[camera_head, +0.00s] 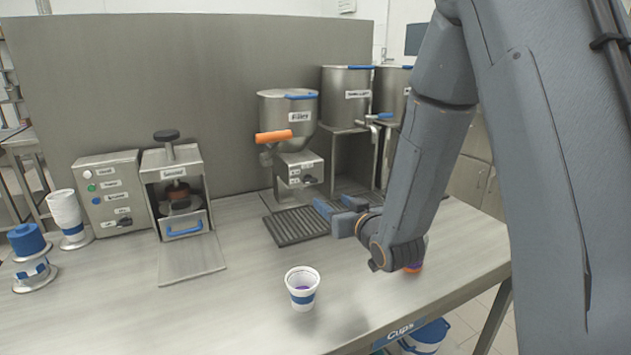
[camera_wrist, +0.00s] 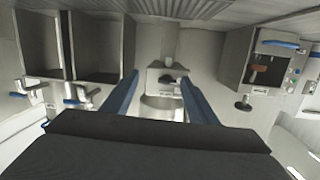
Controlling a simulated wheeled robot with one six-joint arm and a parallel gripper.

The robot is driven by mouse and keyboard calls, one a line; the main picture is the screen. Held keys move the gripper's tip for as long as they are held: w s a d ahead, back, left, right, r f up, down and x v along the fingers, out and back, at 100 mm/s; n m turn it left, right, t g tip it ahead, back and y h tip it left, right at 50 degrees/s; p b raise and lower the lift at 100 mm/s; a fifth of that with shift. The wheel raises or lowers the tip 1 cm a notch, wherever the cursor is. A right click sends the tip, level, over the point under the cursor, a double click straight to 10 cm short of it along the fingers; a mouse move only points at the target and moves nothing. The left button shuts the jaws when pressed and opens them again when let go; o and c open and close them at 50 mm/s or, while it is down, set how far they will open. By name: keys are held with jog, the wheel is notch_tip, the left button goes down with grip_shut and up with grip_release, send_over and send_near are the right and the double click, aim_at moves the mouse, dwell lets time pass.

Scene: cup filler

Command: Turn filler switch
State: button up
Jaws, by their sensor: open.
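The filler (camera_head: 287,107) is a steel hopper with an orange handle (camera_head: 273,136) on the bench. A labelled box (camera_head: 300,172) forms its lower front, with a small dark switch (camera_head: 309,179) low on its face. In the wrist view, which looks upside down, the box (camera_wrist: 157,88) and a dark knob (camera_wrist: 167,78) show between my fingers. My gripper (camera_head: 338,206) is open and empty, with blue fingers. It is in front of the filler, over the right part of the drip grate, apart from the box as far as I can tell.
A white and blue cup (camera_head: 302,290) with something purple inside stands at the front. A drip grate (camera_head: 296,226) lies below the filler. Left are a sealing machine (camera_head: 174,190), a control box (camera_head: 110,190) and cup stacks (camera_head: 65,212). More hoppers (camera_head: 346,94) stand right. The front left bench is clear.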

aim_at(313, 181)
jog(key=shift+t+y, duration=0.7)
jog(key=shift+w+a+r+p, duration=0.4)
jog(key=shift+w+a, duration=0.4)
jog(key=shift+w, duration=0.45)
jog(key=shift+w+a+r+p, duration=0.35)
jog(key=shift+w+a, duration=0.4)
jog(key=shift+w, duration=0.45)
jog(key=shift+w+a+r+p, duration=0.4)
jog(key=shift+w+a, duration=0.4)
jog(key=shift+w, duration=0.45)
jog(key=c, duration=1.1)
jog(key=shift+o, duration=0.2)
jog(key=m+b, duration=0.1)
jog(key=m, duration=0.2)
jog(key=shift+d, duration=0.1)
jog(key=shift+f+m+b, duration=0.1)
jog(key=shift+m+b, duration=0.65)
jog(key=shift+m, duration=1.65)
